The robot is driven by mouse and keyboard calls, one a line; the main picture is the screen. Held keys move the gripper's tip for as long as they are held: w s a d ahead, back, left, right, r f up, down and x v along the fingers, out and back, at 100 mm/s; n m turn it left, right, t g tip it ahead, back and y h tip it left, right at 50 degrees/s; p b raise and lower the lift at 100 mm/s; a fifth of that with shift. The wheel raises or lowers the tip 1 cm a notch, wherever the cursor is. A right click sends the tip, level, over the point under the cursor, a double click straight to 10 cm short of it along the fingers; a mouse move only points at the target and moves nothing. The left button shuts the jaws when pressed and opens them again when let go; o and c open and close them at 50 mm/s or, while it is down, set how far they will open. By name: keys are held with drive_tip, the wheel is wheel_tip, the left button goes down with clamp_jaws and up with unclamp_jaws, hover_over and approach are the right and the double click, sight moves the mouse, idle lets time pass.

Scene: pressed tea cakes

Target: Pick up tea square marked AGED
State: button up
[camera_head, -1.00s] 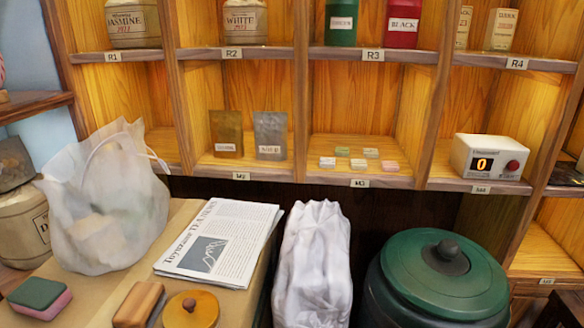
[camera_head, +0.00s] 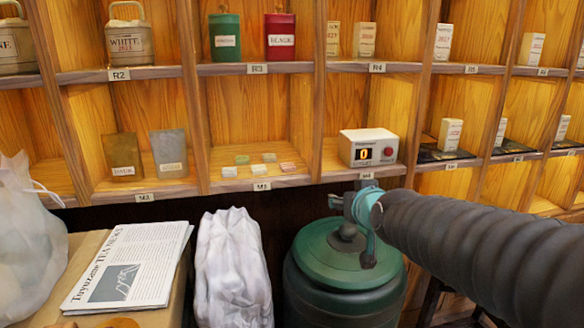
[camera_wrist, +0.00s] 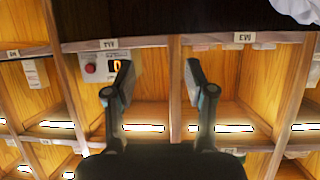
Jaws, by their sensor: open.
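A white scale (camera_head: 367,148) reading 0 stands in the compartment right of the squares. Two pouches (camera_head: 124,157) (camera_head: 168,154) stand to their left, beyond a divider. Below are a newspaper (camera_head: 130,267), a white cloth-like bag (camera_head: 233,270) and the green bin (camera_head: 345,285).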

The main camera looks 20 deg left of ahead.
drive_tip(key=w+a+r+n+t+y, duration=0.15)
drive_tip(key=w+a, duration=0.25)
drive_tip(key=a, duration=0.7)
approach(288, 165)
drive_tip(key=w, duration=0.1)
drive_tip(key=w+a+p, duration=0.1)
drive_tip(key=shift+w+f+m+y, duration=0.25)
drive_tip(key=shift+w+f+y, duration=0.1)
drive_tip(key=shift+p+x, duration=0.45)
drive_tip(key=shift+x, duration=2.25)
drive_tip(key=shift+s+f, duration=0.1)
drive_tip(key=c, duration=0.6)
